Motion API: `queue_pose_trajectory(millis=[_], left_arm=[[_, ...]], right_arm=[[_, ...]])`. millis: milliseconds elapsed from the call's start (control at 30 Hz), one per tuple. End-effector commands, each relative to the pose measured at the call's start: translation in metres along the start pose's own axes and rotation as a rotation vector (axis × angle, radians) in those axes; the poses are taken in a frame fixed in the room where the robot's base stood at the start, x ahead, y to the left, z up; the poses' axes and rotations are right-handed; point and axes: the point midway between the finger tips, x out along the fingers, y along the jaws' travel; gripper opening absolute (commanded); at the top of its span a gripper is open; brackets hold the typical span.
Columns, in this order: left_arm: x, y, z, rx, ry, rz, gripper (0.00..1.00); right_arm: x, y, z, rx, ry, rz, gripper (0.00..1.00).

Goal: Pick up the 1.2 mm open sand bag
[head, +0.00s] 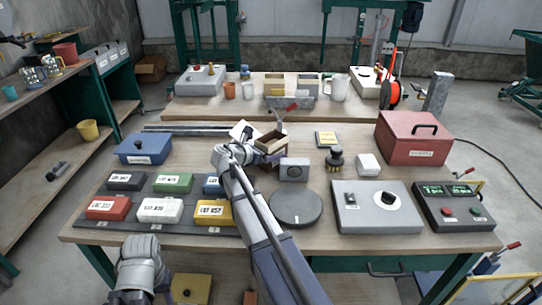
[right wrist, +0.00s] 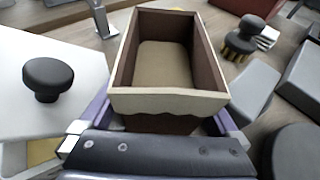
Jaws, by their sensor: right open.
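An open-topped bag with a boxy shape, brown inside and pale outside (head: 271,142), stands mid-table; I take it for the open sand bag, but no 1.2 mm label is readable. My right gripper (head: 262,157) is at its near side. In the right wrist view, the bag (right wrist: 168,101) rises between the spread purple fingers of my right gripper (right wrist: 150,124). The jaws are open; I cannot tell whether either finger touches it. My left gripper (head: 130,297) is low at the bottom left, away from the bag, its fingers too unclear to judge.
A grey block (head: 294,169) and a round dark disc (head: 295,208) lie just right of my right arm. A brush with a black knob (head: 335,158) stands further right. Lidded sample boxes (head: 160,210) fill the left. A red case (head: 412,138) stands at right.

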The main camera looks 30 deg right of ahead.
Motion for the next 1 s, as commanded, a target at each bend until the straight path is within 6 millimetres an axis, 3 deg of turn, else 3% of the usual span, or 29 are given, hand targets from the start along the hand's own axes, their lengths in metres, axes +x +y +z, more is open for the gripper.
queue_pose_trajectory(millis=[67, 100, 900, 1000], left_arm=[[-0.0002, 0.0000, 0.0000, 0.000, 0.000, 0.000, 0.50], [-0.0002, 0.0000, 0.0000, 0.000, 0.000, 0.000, 0.50], [-0.0003, -0.0001, 0.0000, 0.000, 0.000, 0.000, 0.50], [-0.0003, 0.0000, 0.0000, 0.000, 0.000, 0.000, 0.50]], right_arm=[[-0.0004, 0.0008, -0.0004, 0.000, 0.002, 0.001, 1.00], [-0.0005, 0.0009, -0.0004, 0.000, 0.002, 0.002, 0.92], [-0.0011, 0.0013, 0.0000, 0.000, 0.000, 0.002, 0.02], [-0.0011, 0.0013, 0.0001, 0.000, -0.001, 0.003, 0.00]])
